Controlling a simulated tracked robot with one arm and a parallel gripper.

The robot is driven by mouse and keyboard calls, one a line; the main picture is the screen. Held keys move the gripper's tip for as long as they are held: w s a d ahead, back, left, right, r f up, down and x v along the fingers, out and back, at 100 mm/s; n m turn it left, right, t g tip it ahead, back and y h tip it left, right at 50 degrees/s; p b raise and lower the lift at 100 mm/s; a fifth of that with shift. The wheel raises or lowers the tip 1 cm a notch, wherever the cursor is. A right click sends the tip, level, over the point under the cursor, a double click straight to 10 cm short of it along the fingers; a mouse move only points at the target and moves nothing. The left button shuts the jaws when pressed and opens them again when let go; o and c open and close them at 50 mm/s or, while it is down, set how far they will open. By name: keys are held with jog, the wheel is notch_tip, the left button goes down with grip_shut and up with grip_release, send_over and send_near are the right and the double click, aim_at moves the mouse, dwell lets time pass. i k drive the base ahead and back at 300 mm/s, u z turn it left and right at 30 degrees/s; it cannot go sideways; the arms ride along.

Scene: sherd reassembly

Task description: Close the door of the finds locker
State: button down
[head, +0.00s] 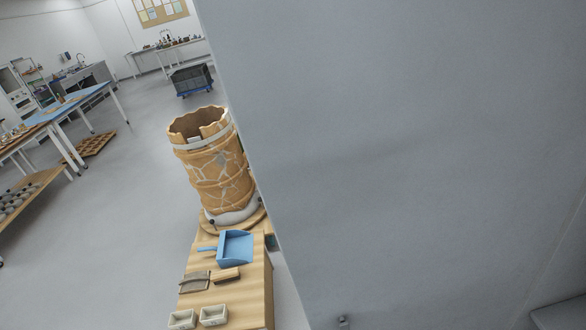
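A large plain grey panel (400,150) fills the right half of the head view, very close to the camera. It looks like part of the finds locker, but I cannot tell whether it is the door or a side wall. Its left edge runs slanted from top to bottom. A small knob-like fitting (342,321) shows at the bottom edge of the view. The locker's opening and the door's angle cannot be made out. My gripper is not in view.
Left of the panel, a wooden bench (255,295) holds a blue dustpan (236,246), small trays (214,315) and a mended clay vessel (215,165). Tables (85,98) and a grey crate on a blue dolly (192,80) stand farther back. The floor (125,215) between is clear.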

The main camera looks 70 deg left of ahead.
aim_at(414, 164)
jog(key=k, duration=1.3)
jog(key=u, duration=1.1)
jog(key=i, duration=1.05)
